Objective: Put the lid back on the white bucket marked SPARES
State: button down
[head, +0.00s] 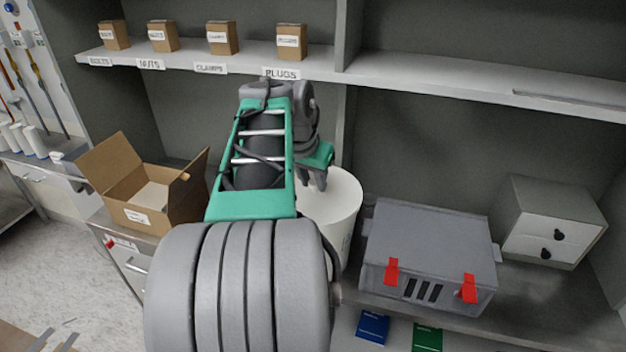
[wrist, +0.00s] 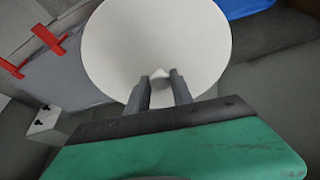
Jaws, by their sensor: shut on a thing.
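The white bucket (head: 347,238) stands upright on the lower shelf, partly hidden behind my arm. Faint dark marking shows on its side, too small to read. The white round lid (head: 343,193) is at the bucket's mouth. In the wrist view the lid (wrist: 155,35) fills the upper middle as a white disc with a small knob (wrist: 159,75). My gripper (wrist: 160,80) is shut on that knob. In the head view my gripper (head: 317,184) points down over the lid. I cannot tell whether the lid rests on the rim or is slightly above it.
A grey case (head: 430,245) with red latches stands close to the bucket's right. A small drawer unit (head: 548,222) is farther right. An open cardboard box (head: 150,195) stands left. Small labelled boxes (head: 222,38) line the upper shelf. Blue (head: 373,327) and green (head: 426,338) items lie in front.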

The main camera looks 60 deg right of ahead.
dwell(0.3)
jog(key=c, duration=1)
grip_release()
jog(key=shift+c, duration=0.2)
jog(key=shift+o, duration=0.6)
jog(key=o, duration=0.4)
jog(key=shift+c, duration=0.2)
jog(key=shift+r, duration=0.1)
jog(key=shift+r+p, duration=2.75)
jog(key=shift+r, duration=0.7)
